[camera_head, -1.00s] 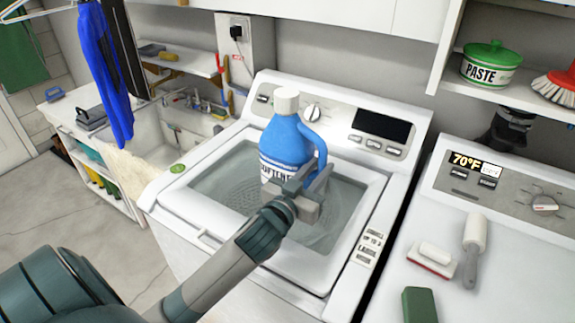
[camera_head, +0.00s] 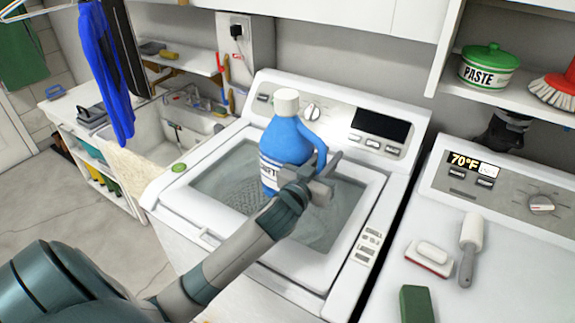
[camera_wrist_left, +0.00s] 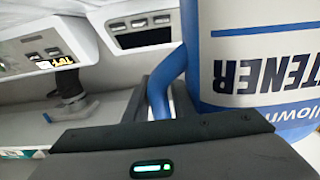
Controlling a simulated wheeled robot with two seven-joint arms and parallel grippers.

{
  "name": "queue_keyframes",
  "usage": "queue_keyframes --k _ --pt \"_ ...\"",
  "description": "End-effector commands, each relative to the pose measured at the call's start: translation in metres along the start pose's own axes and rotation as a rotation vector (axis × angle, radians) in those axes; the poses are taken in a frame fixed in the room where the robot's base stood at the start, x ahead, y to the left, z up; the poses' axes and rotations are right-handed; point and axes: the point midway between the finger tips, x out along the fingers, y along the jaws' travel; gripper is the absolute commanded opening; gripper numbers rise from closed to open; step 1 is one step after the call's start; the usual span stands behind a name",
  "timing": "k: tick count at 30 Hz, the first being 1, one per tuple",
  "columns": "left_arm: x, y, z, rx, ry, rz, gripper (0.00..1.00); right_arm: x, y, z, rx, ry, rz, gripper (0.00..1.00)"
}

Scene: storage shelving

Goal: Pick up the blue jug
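The blue jug (camera_head: 284,141) has a white cap and a white label, and stands upright on the glass lid of the white washing machine (camera_head: 187,220). Its loop handle is on the right side. My left gripper (camera_head: 318,170) is at the handle, its fingers spread on either side of it. In the left wrist view the blue handle (camera_wrist_left: 161,95) runs down between the dark fingers, and the jug's body (camera_wrist_left: 215,70) fills the right side. Contact between fingers and handle cannot be made out. The gripper covers part of the label. My right gripper is not in view.
A second machine (camera_head: 385,260) at right carries a white-and-red brush (camera_head: 430,257), a grey-handled tool (camera_head: 469,250) and a green block (camera_head: 416,304). A shelf above holds a paste tin (camera_head: 489,68) and a red brush (camera_head: 560,90). A sink (camera_head: 160,145) is at left.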

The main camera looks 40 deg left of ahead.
Motion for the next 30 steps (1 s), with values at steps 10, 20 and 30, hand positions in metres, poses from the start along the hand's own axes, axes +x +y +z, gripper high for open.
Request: queue_keyframes --k 10,20,30 --pt "-0.0003 0.0 0.0002 0.0 -0.001 0.0 0.11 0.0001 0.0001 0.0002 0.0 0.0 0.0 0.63" --pt "-0.0004 0.0 0.0003 0.001 -0.001 0.0 0.0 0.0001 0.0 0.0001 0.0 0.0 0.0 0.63" --pt "-0.0004 -0.0002 0.0003 0.003 -0.001 -0.001 0.0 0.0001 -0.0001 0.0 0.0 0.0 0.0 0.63"
